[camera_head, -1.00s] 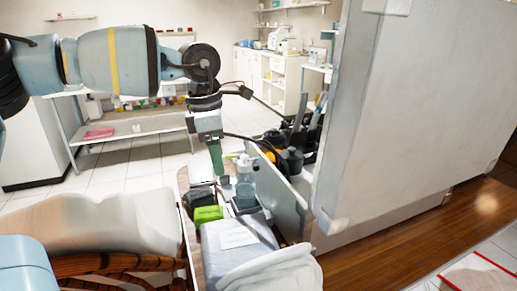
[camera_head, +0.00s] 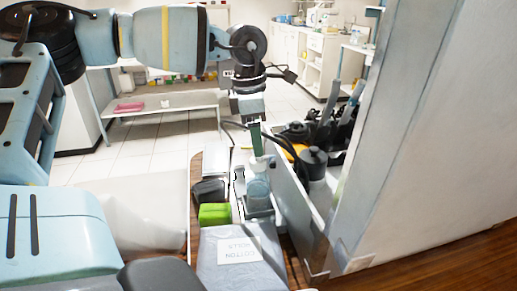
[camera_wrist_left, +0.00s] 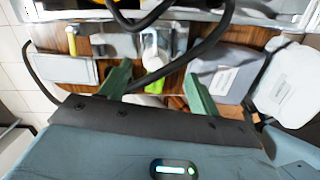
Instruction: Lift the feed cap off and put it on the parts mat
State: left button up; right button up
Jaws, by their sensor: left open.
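The bottle's pale top (camera_wrist_left: 152,45) shows ahead, between the fingers' lines. I cannot surely identify the parts mat. My right gripper is not in view.
A black hose (camera_wrist_left: 185,55) crosses near the fingers in the left wrist view.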

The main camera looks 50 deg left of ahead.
pick_arm(q)
jog(key=shift+w+a+f, duration=0.1)
jog(key=shift+w+f, duration=0.05)
jog(key=shift+f, duration=1.25)
jog(key=shift+w+a+f, duration=0.1)
jog(key=shift+w+f, duration=0.05)
jog(key=shift+f, duration=1.25)
jog(key=c, duration=1)
jog(key=shift+c, duration=0.2)
jog(key=shift+r, duration=0.15)
notch_tip(320, 180, up, 3)
jog(key=shift+f, duration=0.15)
jog(key=shift+w+a+r, duration=0.15)
jog(key=shift+r, duration=0.15)
jog(key=shift+w+a+r+b, duration=0.25)
jog(key=shift+w+a, duration=1.45)
jog(key=shift+w, duration=0.25)
jog(key=shift+w+a+r+b, duration=0.2)
jog(key=shift+w+a+b, duration=0.05)
jog(key=shift+w+a, duration=1.55)
jog(key=shift+w+a+r+b, duration=0.25)
jog(key=shift+w+a, duration=1.3)
jog(key=shift+w, duration=0.5)
